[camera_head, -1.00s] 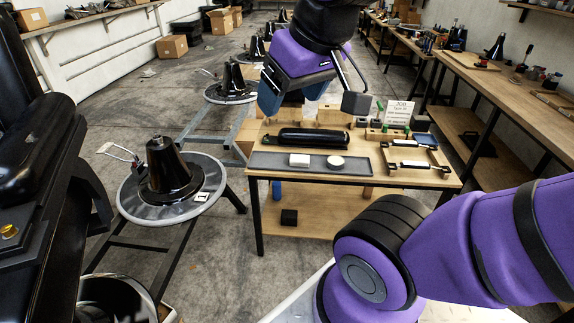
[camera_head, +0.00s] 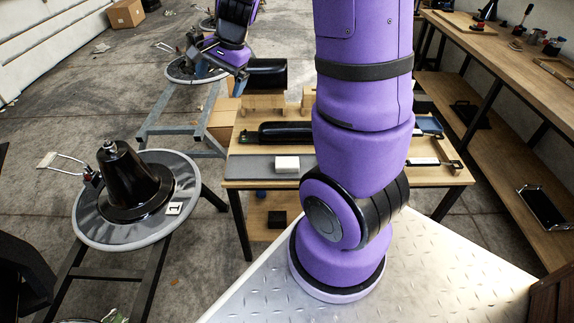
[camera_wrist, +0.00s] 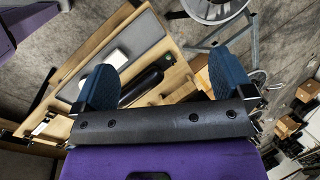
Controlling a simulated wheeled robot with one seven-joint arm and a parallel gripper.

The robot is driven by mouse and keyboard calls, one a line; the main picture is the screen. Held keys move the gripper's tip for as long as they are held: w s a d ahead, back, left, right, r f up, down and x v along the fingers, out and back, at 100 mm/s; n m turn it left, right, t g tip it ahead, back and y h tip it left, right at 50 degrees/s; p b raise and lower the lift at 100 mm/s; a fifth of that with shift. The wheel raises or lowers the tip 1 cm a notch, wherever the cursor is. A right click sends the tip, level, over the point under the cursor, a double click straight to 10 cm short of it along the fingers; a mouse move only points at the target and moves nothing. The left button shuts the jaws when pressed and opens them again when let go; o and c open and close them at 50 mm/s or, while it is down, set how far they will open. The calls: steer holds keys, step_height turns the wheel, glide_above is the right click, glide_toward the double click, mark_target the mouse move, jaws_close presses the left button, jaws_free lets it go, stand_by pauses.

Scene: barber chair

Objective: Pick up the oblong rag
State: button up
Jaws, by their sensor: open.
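A small white folded, oblong piece (camera_head: 287,164), which looks like the rag, lies on a grey mat (camera_head: 250,168) along the table's near edge. It also shows in the wrist view (camera_wrist: 117,59), up and left between the fingers' lines of sight, well beyond them. My gripper (camera_head: 221,76) is in the air behind and left of the table, away from the rag. In the wrist view its two blue fingers (camera_wrist: 162,82) stand wide apart with nothing between them. My arm hides the right part of the mat in the head view.
A black cylinder (camera_head: 285,132) lies behind the mat on the wooden table (camera_head: 240,146). A round stand with a black cone (camera_head: 130,187) is at left, and a long workbench (camera_head: 470,50) at right.

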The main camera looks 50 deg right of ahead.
steer(key=w+d+f+m+g+h, duration=0.1)
steer(key=d+f+m, duration=0.35)
steer(key=f, duration=0.35)
steer(key=w+d+f+m, duration=0.1)
steer(key=d+f+m, duration=0.2)
steer(key=d+f, duration=0.35)
steer(key=m+g+h, duration=0.2)
steer(key=m, duration=0.4)
glide_above(287, 162)
steer(key=f, duration=2.2)
steer(key=shift+a, duration=0.35)
steer(key=shift+d+f, duration=0.25)
steer(key=shift+f, duration=1.25)
steer(key=shift+d+f, duration=0.2)
steer(key=shift+f, duration=1.25)
steer(key=c, duration=1)
steer(key=shift+r, duration=0.15)
